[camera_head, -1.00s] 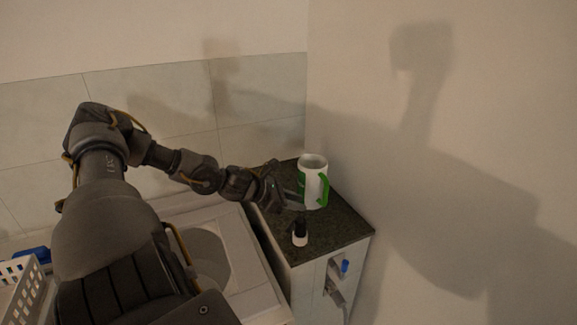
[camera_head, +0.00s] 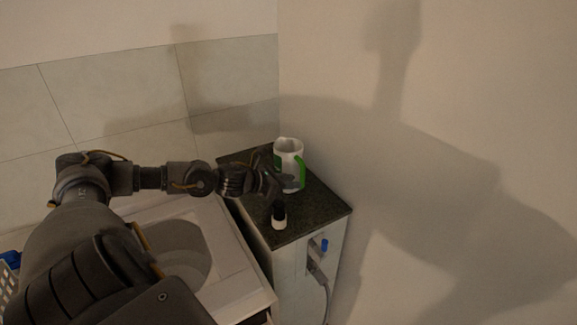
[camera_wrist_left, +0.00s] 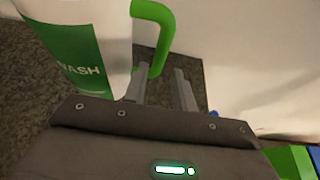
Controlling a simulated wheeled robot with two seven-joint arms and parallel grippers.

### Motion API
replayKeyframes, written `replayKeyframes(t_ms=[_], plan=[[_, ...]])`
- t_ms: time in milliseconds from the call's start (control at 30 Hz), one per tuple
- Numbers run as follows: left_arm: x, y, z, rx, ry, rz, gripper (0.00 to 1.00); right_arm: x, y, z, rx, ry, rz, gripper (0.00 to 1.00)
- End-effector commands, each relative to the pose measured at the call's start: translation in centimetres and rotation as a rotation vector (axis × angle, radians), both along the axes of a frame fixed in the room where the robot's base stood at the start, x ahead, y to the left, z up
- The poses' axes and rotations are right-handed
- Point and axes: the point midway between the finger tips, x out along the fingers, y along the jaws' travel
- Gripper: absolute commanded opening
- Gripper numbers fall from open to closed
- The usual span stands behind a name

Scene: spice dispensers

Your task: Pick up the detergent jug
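The detergent jug (camera_head: 290,153) is white with a green handle and stands upright on the dark speckled top of a small cabinet. In the left wrist view the jug (camera_wrist_left: 112,45) fills the upper left, with part of a green "WASH" label showing. My left gripper (camera_wrist_left: 160,88) is open right beside the jug, its two fingers apart. The lower end of the green handle (camera_wrist_left: 158,40) is close to the fingertips; I cannot tell whether they touch. In the head view the gripper (camera_head: 283,182) overlaps the jug's lower front. My right gripper is out of view.
A small black-and-white bottle (camera_head: 279,215) stands on the cabinet top (camera_head: 312,212) in front of the jug. A wall rises close on the right. A sink (camera_head: 190,255) lies to the left. A blue item and a cable show on the cabinet's side.

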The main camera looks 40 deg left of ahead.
Motion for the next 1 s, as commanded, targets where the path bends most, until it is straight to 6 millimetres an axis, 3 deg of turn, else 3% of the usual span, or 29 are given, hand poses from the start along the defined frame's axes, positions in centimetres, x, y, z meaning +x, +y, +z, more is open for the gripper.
replayKeyframes(t_ms=[267,600,933,1000], plan=[[0.7,-0.2,-0.1,-0.002,0.000,0.001,0.27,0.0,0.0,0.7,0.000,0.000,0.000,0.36],[4.3,-1.0,-1.8,-0.002,0.000,0.001,0.27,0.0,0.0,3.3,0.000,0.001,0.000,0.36],[4.8,-1.1,-2.4,0.001,0.001,-0.001,0.27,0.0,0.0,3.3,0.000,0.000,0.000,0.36],[4.8,-1.1,-2.4,0.001,0.001,-0.001,0.17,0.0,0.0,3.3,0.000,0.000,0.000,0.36]])
